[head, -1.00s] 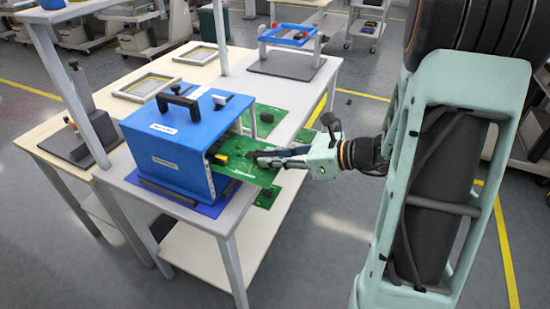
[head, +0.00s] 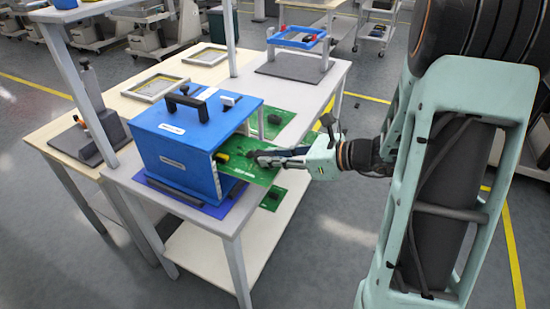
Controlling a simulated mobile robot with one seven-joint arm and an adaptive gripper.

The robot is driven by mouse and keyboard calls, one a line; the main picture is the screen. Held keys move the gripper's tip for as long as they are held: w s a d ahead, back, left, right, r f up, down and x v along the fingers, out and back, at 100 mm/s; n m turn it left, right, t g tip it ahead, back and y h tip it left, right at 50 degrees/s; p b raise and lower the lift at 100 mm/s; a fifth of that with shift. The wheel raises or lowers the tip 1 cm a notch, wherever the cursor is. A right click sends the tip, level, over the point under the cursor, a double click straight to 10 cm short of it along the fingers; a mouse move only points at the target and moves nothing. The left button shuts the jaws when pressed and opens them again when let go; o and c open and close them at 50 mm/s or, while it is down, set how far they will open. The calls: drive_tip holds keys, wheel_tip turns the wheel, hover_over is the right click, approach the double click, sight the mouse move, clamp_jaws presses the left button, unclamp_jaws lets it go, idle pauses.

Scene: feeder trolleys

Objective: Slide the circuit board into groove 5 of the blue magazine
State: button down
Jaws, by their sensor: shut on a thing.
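The blue magazine (head: 176,155) stands on the near table with its black handle on top and its open side facing right. A green circuit board (head: 262,176) lies flat, its left part inside the open side of the magazine and its right part sticking out. My gripper (head: 272,158) is shut on the right part of the board. The board's inner edge and the groove numbers are hidden by the magazine wall, so I cannot tell which groove the board is in.
Other green boards lie behind (head: 276,120) and below (head: 272,198) the held one. A blue frame (head: 297,36) on a stand is at the table's far end. Table posts (head: 78,80) rise left of the magazine. The floor at right is free around my arm.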

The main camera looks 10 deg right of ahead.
drive_tip(key=shift+w+a, duration=0.2)
drive_tip(key=shift+a, duration=0.15)
drive_tip(key=shift+w+a, duration=0.35)
drive_tip(key=shift+a, duration=0.05)
drive_tip(key=shift+f, duration=0.2)
idle(0.4)
drive_tip(key=c, duration=1.8)
unclamp_jaws()
drive_tip(key=shift+o, duration=0.2)
drive_tip(key=shift+d, duration=0.1)
